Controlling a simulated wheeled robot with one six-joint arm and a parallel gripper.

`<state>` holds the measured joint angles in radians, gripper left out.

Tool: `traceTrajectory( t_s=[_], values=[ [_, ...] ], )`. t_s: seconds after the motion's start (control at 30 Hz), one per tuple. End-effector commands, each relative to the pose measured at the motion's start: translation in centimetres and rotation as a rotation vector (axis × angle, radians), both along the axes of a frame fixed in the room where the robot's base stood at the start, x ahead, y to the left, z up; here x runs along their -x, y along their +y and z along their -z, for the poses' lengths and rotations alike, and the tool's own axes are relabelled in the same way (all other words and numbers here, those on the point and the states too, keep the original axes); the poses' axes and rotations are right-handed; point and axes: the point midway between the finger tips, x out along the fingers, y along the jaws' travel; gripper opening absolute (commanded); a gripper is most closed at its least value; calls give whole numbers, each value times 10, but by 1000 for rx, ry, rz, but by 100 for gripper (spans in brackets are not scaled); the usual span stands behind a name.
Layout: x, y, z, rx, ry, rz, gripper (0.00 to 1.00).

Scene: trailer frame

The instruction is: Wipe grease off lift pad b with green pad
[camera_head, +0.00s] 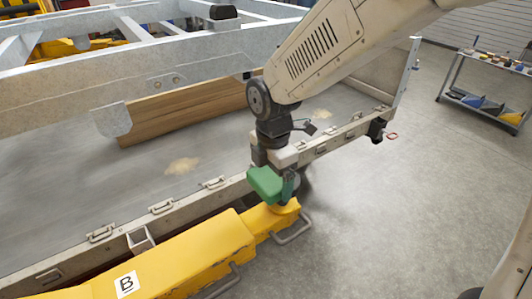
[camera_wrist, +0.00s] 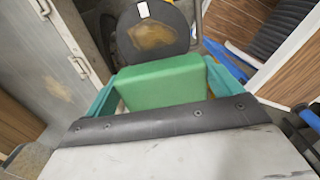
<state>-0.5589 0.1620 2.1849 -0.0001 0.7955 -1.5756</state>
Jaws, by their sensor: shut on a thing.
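My gripper (camera_head: 274,184) is shut on the green pad (camera_head: 264,183), a block that sits between its teal fingers. In the wrist view the green pad (camera_wrist: 165,84) fills the space between the fingers. Ahead of it, at the top of that view, is a round dark lift pad (camera_wrist: 176,22) with a brown grease smear (camera_wrist: 150,36) and a small white tag. In the head view my gripper is over the far end of the yellow lift arm (camera_head: 190,256) marked B, and hides most of the lift pad there. I cannot tell whether the green pad touches the lift pad.
A trailer bed (camera_head: 60,178) with low latched side walls lies left of and behind the lift arm. Galvanised frame beams (camera_head: 70,92) and a wooden plank (camera_head: 185,110) are above it. A tool cart (camera_head: 488,90) stands at the far right. The floor (camera_head: 385,205) right of the arm is clear.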

Motion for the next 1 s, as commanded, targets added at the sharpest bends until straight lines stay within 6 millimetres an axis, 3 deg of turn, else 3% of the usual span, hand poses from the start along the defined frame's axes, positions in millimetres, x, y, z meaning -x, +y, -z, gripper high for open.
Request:
traceTrajectory(
  t_s=[0.17, 0.23, 0.8, 1.0],
  values=[
    [0, 5, -4, -1, -2, 5, 69],
    [0, 5, -25, -4, -7, 5, 69],
    [0, 5, -74, -2, -3, 4, 69],
    [1, 5, -82, -1, -1, 4, 69]
  ],
)
